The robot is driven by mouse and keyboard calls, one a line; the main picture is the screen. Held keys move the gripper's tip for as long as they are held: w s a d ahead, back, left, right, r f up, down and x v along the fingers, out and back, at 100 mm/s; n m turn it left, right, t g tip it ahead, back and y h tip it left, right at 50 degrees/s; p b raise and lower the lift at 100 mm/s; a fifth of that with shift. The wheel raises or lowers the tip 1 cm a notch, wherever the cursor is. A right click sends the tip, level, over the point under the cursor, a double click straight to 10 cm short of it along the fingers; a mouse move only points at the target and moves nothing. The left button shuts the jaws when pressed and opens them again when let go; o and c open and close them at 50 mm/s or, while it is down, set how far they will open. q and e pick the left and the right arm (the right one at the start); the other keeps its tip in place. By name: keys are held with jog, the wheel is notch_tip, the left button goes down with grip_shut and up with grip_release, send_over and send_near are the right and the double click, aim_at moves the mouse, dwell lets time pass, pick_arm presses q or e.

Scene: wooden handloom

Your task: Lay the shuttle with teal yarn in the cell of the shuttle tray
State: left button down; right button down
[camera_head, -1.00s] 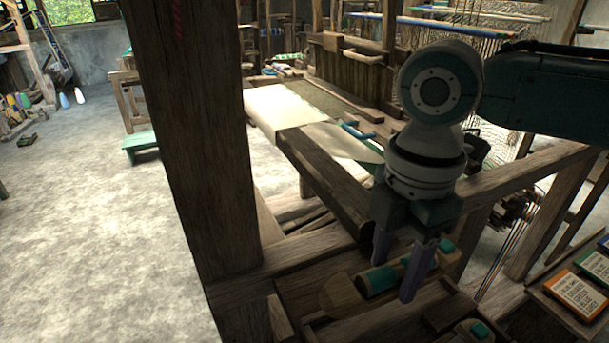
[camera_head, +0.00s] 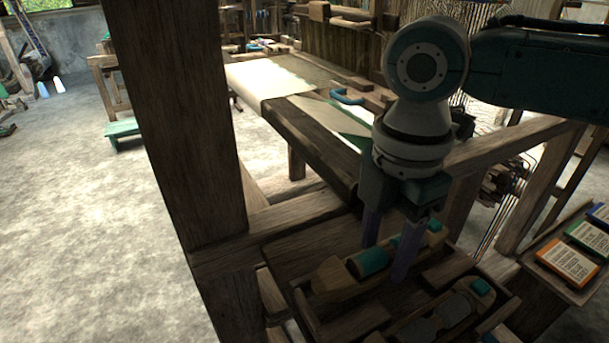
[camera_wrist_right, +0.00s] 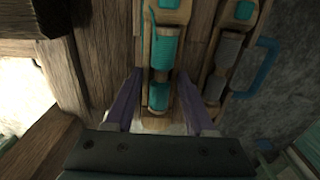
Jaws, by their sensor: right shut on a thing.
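The shuttle with teal yarn (camera_head: 370,262) is a pale wooden boat shape with a teal winding. My right gripper (camera_head: 387,264) is shut on it, with one purple finger on each side. The shuttle also shows in the right wrist view (camera_wrist_right: 160,48), lengthwise between the fingers. The shuttle tray (camera_head: 306,312) is dark wood with low walls, and lies under and around the shuttle in the head view. I cannot tell whether the shuttle touches the tray's floor. My left gripper is not in view.
A second shuttle with grey yarn (camera_head: 453,310) lies beside the held one, to its right. A thick wooden post (camera_head: 180,120) stands left of the tray. The loom's beam and cloth (camera_head: 268,77) are behind. Booklets (camera_head: 568,264) lie on a shelf at right.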

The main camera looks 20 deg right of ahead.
jog(key=shift+f+b, duration=0.55)
jog(key=shift+f, duration=0.85)
jog(key=shift+c, duration=0.8)
grip_release()
notch_tip(320, 180, up, 9)
jog(key=shift+r+p, duration=0.1)
jog(key=shift+p, duration=0.65)
jog(key=shift+r, duration=0.4)
